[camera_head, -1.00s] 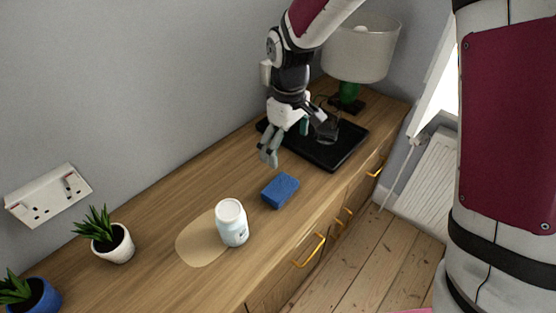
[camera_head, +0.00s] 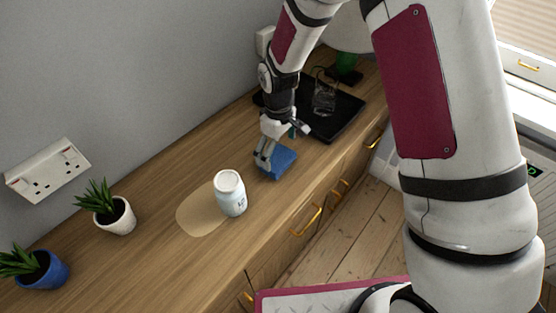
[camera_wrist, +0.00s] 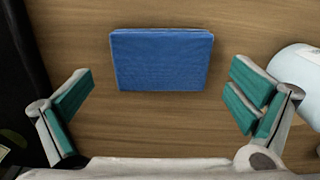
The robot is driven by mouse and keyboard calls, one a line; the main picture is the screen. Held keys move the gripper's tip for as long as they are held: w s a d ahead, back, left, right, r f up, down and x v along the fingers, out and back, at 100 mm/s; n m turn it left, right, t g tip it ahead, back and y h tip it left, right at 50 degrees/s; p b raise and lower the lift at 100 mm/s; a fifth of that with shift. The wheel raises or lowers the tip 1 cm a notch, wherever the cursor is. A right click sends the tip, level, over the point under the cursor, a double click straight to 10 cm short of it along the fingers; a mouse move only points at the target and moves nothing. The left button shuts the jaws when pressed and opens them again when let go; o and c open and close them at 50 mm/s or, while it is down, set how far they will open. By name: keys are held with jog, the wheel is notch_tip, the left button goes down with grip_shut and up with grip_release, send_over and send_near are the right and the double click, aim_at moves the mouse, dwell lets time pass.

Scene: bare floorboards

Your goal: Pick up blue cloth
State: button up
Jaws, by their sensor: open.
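The blue cloth (camera_head: 277,162) is a small folded block lying flat on the wooden counter. In the wrist view the cloth (camera_wrist: 161,59) lies ahead of the fingertips, roughly centred between them and not touched by them. My gripper (camera_head: 277,150) is open, pointing down just above the cloth in the head view, where it hides part of it. In the wrist view the teal pads of my gripper (camera_wrist: 160,105) are spread wide with only bare wood between them.
A black tray (camera_head: 345,113) with a glass (camera_head: 325,95) lies behind. Potted plants (camera_head: 113,215) (camera_head: 42,270) stand at the left. The counter's front edge is near the cloth.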

aim_at(278, 157)
jog(key=shift+f, duration=1.75)
jog(key=c, duration=0.9)
jog(key=shift+r, duration=0.1)
jog(key=shift+c, duration=0.2)
jog(key=shift+r, duration=0.9)
jog(key=shift+s+a+r, duration=0.15)
jog(key=shift+s+r, duration=0.35)
jog(key=shift+r, duration=0.35)
jog(key=s+a, duration=0.1)
jog(key=s, duration=0.4)
jog(key=s+a+r, duration=0.1)
jog(key=s, duration=0.3)
jog(key=s+a, duration=0.1)
jog(key=s, duration=0.4)
jog(key=shift+s+r, duration=0.2)
jog(key=shift+s, duration=0.15)
